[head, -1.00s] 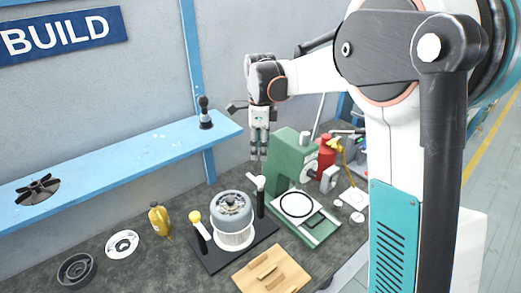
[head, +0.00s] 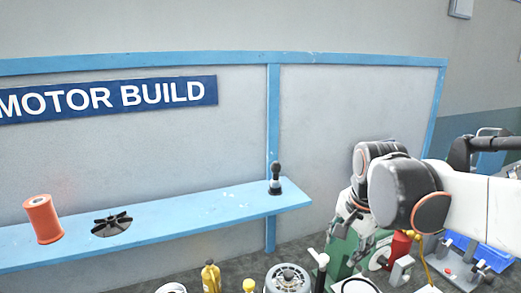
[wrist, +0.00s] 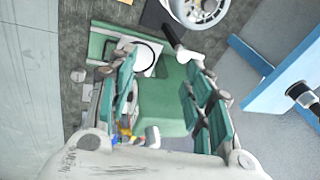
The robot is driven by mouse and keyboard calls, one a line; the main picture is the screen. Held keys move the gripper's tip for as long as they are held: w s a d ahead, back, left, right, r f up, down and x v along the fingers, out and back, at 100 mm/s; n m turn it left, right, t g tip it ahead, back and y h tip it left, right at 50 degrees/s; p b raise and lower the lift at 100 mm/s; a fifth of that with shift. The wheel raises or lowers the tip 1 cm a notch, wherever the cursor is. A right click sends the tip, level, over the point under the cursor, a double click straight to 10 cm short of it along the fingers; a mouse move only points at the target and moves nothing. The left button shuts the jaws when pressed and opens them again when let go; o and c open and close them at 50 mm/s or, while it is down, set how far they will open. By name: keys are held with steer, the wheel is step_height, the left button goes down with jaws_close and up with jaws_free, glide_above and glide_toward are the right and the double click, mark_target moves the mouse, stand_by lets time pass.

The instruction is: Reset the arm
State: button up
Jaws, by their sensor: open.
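My gripper (head: 352,235) is at the right of the head view, pointing down in front of the green machine (head: 341,252). In the wrist view my gripper (wrist: 155,52) has its two teal-padded fingers spread apart with nothing held between them. The green machine (wrist: 160,105) shows below and between the fingers, apart from them as far as I can tell. My arm reaches in from the right edge of the head view.
A blue shelf (head: 190,218) holds an orange spool (head: 43,219), a black fan (head: 112,224) and a dark-handled tool (head: 275,178). A motor (head: 288,278), a yellow bottle (head: 211,277) and a red canister (head: 399,248) stand on the bench.

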steer(key=s+f+n+t+b, duration=0.1)
steer(key=s+f+n+t, duration=0.1)
steer(key=s+n, duration=0.4)
steer(key=s+f+n+t+b, duration=0.1)
steer(key=s+f+n, duration=0.3)
steer(key=s, duration=0.4)
steer(key=shift+s+f+n+t+b, duration=0.35)
steer(key=shift+n+t, duration=0.05)
steer(key=shift+n, duration=0.5)
